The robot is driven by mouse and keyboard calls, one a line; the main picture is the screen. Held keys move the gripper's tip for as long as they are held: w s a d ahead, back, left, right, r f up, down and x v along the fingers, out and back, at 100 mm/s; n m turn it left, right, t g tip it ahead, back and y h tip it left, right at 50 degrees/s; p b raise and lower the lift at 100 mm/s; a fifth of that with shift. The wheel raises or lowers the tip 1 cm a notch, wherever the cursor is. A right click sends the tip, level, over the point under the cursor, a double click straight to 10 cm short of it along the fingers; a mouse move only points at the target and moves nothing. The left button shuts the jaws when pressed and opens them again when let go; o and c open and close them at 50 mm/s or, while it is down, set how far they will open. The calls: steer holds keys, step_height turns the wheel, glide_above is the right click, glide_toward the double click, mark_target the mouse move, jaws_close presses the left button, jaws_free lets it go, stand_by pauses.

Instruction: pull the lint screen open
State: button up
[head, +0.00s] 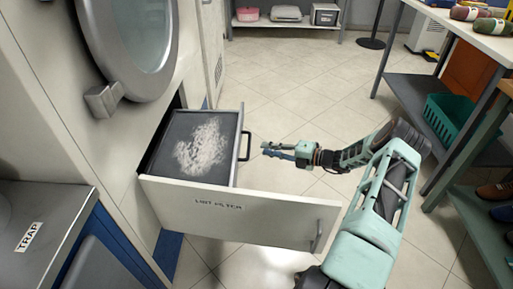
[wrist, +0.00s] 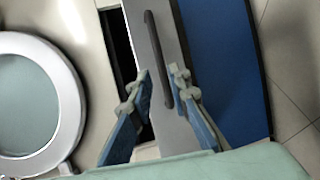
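The lint screen (head: 165,160) is a dark grey tray with a patch of pale lint on top. It sticks well out of the opening below the machine's round door. Its black bar handle (head: 246,146) is on its front edge; in the wrist view the handle (wrist: 157,55) runs along a grey front. My gripper (head: 268,150) is just to the right of the handle, with a small gap. In the wrist view my gripper (wrist: 160,82) is open and empty, its fingertips apart with the handle ahead and between them. The screen's far inner end is hidden inside the machine.
A white lettered panel (head: 250,222) with its own handle stands out from the machine beside the screen, nearer the camera. The round door (head: 128,35) hangs above. A shelved table (head: 430,95) stands at right. Tiled floor is clear around my gripper.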

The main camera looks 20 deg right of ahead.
steer(key=shift+v, duration=1.65)
